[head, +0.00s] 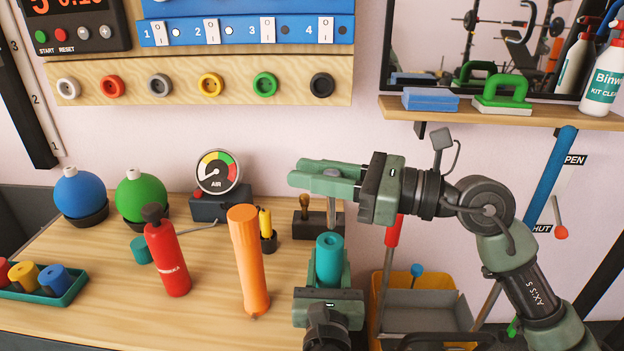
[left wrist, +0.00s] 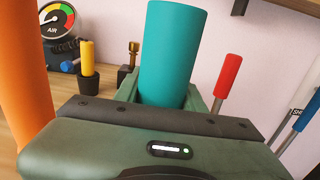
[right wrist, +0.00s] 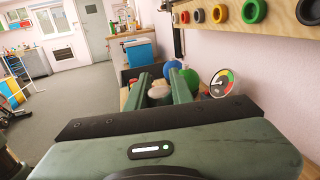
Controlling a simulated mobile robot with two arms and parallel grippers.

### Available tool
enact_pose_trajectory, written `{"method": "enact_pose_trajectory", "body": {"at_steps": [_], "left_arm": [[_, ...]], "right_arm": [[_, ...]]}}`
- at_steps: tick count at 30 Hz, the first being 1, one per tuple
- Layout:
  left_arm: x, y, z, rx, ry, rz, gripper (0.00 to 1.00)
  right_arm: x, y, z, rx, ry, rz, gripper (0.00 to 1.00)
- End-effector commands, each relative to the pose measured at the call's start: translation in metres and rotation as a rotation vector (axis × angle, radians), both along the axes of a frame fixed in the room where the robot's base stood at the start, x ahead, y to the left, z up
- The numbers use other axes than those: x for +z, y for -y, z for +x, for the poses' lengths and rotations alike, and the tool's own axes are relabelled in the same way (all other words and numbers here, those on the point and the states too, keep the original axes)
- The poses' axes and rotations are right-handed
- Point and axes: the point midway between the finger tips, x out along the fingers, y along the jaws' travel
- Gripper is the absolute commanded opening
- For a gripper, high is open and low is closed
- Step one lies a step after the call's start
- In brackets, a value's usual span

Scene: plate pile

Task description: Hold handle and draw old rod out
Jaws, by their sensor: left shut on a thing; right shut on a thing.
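A teal cylindrical handle (head: 329,262) stands upright at the front right edge of the wooden table, with a dark hole in its top. My left gripper (head: 328,275) is shut around it; the handle also fills the middle of the left wrist view (left wrist: 168,55). Above it, my right gripper (head: 332,174) comes in from the right, shut on the grey round head of a rod (head: 332,212). The rod points down over the handle; I cannot tell whether its tip is still in the hole. The pale rod head shows between the fingers in the right wrist view (right wrist: 158,90).
An orange cylinder (head: 249,262) and a red cylinder with a dark knob (head: 168,257) stand left of the handle. Behind are an air gauge (head: 217,174), a yellow rod in a cup (head: 266,228) and a dark block (head: 309,226). A yellow bin (head: 418,281) stands at right.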

Motion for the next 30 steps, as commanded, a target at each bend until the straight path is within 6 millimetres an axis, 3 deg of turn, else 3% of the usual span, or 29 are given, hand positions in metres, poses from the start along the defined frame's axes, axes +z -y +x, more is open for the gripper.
{"method": "enact_pose_trajectory", "body": {"at_steps": [1,3,16,30], "left_arm": [[0.000,0.000,0.000,-0.001,0.000,0.000,0.45],[0.000,0.000,0.000,-0.001,0.000,0.000,0.65],[-0.001,0.000,-0.007,-0.001,-0.001,0.001,0.65],[-0.001,0.000,-0.097,-0.002,-0.003,-0.001,0.65]], "right_arm": [[0.000,0.000,0.000,0.000,0.000,0.001,0.00],[0.000,0.000,0.000,0.000,0.000,0.001,0.00],[0.000,0.000,0.000,0.000,0.001,0.002,0.00],[0.000,0.000,0.000,0.000,0.001,0.002,0.00]]}}
